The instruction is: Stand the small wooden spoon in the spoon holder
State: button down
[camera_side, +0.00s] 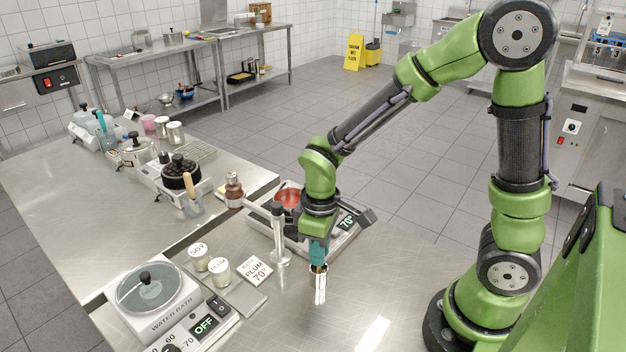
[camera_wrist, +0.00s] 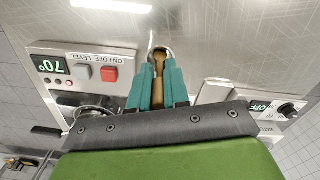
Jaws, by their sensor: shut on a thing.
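The small wooden spoon (camera_wrist: 158,82) is upright between my teal fingers in the wrist view, and my gripper (camera_wrist: 158,88) is shut on it. In the side view my gripper (camera_side: 318,256) points down at the steel table, and little of the spoon shows. The spoon holder seems to be the narrow shiny metal piece (camera_side: 320,288) directly below the fingers. In the wrist view its rim shows as a metal ring (camera_wrist: 161,47) around the spoon's far end. I cannot tell how deep the spoon is in it.
A metal stand (camera_side: 279,240) is close on the left. Behind my gripper is a heated unit (camera_side: 345,238) reading 70°, with a red bowl (camera_side: 289,197). Soy (camera_side: 199,257) and plum (camera_side: 220,270) jars, a card (camera_side: 258,271) and a water bath (camera_side: 160,305) are left. The front table is clear.

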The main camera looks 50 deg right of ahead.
jog(key=c, duration=0.5)
grip_release()
jog(key=shift+c, duration=0.2)
jog(key=shift+r, duration=0.15)
jog(key=shift+r, duration=2.9)
jog(key=shift+s+a+f+m, duration=0.1)
jog(key=shift+s+m, duration=0.2)
jog(key=shift+m, duration=0.3)
jog(key=s+d+r+m+t+y, duration=0.1)
jog(key=s+r+m+t, duration=0.1)
jog(key=r, duration=0.3)
jog(key=s+d+r+m+t+y, duration=0.1)
jog(key=s+d+r+m+t, duration=0.1)
jog(key=s+r+m+t, duration=0.1)
jog(key=shift+s+r+m+t, duration=0.35)
jog(key=shift+r+m+t, duration=0.55)
jog(key=shift+r, duration=0.9)
